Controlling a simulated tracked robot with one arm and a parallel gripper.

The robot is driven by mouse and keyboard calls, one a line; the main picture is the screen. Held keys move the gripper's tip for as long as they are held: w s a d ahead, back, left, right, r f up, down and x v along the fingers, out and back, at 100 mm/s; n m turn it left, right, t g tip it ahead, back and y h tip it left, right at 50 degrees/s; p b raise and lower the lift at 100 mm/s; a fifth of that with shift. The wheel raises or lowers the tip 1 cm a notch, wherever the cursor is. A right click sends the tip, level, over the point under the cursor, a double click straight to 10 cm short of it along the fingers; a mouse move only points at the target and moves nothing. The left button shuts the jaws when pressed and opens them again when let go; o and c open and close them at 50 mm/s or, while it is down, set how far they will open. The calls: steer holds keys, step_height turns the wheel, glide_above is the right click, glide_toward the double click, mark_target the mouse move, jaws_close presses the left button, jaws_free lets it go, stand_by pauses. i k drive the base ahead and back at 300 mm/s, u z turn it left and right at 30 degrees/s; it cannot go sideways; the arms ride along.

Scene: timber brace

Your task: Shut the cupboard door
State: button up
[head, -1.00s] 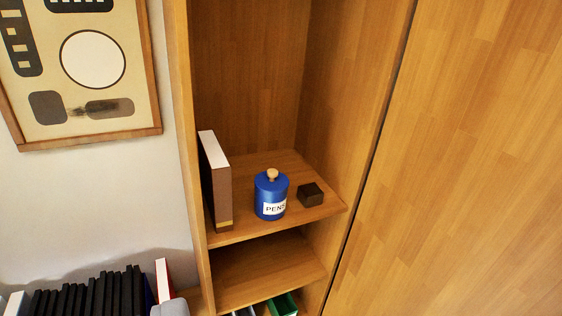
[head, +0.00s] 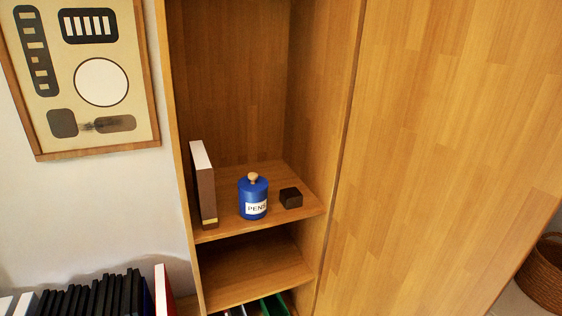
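The cupboard (head: 230,80) is open at the front, with its shelves in plain sight. A large plain wooden panel, which looks like the cupboard door (head: 430,150), stands open and fills much of the right half of the view. Its near edge runs down to the lower right; no handle shows on the visible face. My gripper is not in view, so I cannot see whether it is open or shut.
A blue pen jar (head: 253,197), a dark block (head: 291,198) and an upright book (head: 203,185) stand on a shelf. Dark books (head: 95,298) line the lower left. A framed picture (head: 85,80) hangs left. A wicker basket (head: 545,275) stands beyond the door.

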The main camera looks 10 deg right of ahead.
mark_target(451, 178)
steer(key=z, duration=2.75)
steer(key=i, duration=0.9)
steer(key=u, duration=2.45)
